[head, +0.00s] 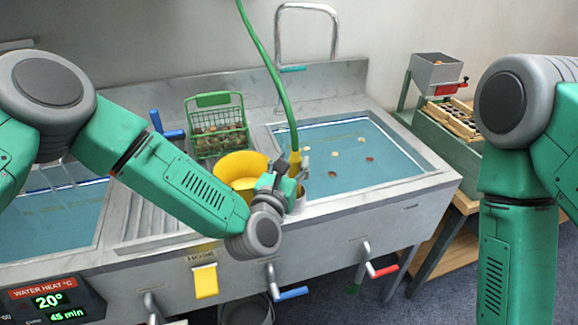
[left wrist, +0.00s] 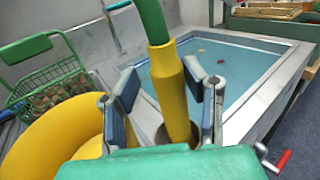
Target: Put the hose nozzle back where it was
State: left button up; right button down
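The hose nozzle (head: 295,165) is yellow, on the end of a green hose (head: 262,50) that hangs from above. It stands nearly upright at the front rim of the right basin, with its lower end in a grey round holder (head: 299,204). In the left wrist view the nozzle (left wrist: 172,90) is between the two fingers of my left gripper (left wrist: 165,105), with a visible gap at the left finger and a narrow one at the right. The gripper (head: 284,178) looks open around it. My right gripper is out of view.
A yellow bowl (head: 236,166) is just left of the nozzle, close to my left gripper. A green wire basket (head: 218,128) with chestnuts stands behind it. The right basin (head: 370,160) holds water with several floating chestnuts. Blue and red tap handles (head: 384,270) stick out in front.

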pick_arm(q)
jog(key=b+v, duration=0.1)
jog(key=v, duration=1.1)
jog(key=shift+d, duration=0.2)
